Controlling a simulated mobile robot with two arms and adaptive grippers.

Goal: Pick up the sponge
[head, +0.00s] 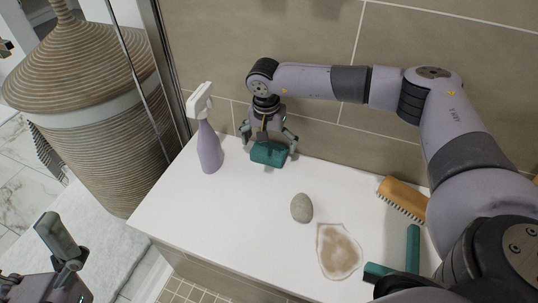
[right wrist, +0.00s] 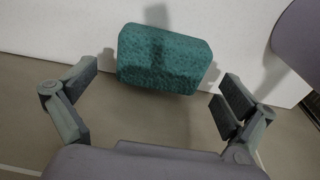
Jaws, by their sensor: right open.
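The sponge (head: 268,153) is a teal block lying on the white bench top near the tiled wall. In the right wrist view the sponge (right wrist: 165,58) lies ahead of the fingers, between their lines, with a gap at each side. My right gripper (head: 267,137) is open and empty, pointing down just above the sponge; its two spread fingers also show in the right wrist view (right wrist: 160,90). My left gripper (head: 58,240) is only partly in view at the lower left, away from the bench; I cannot tell its opening.
A purple spray bottle (head: 208,145) stands left of the sponge. A grey stone (head: 302,208), a tan-white patch-like item (head: 339,251), a wooden brush (head: 403,198) and a teal T-shaped tool (head: 412,250) lie to the right. A wicker basket (head: 95,90) stands beyond the glass edge at left.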

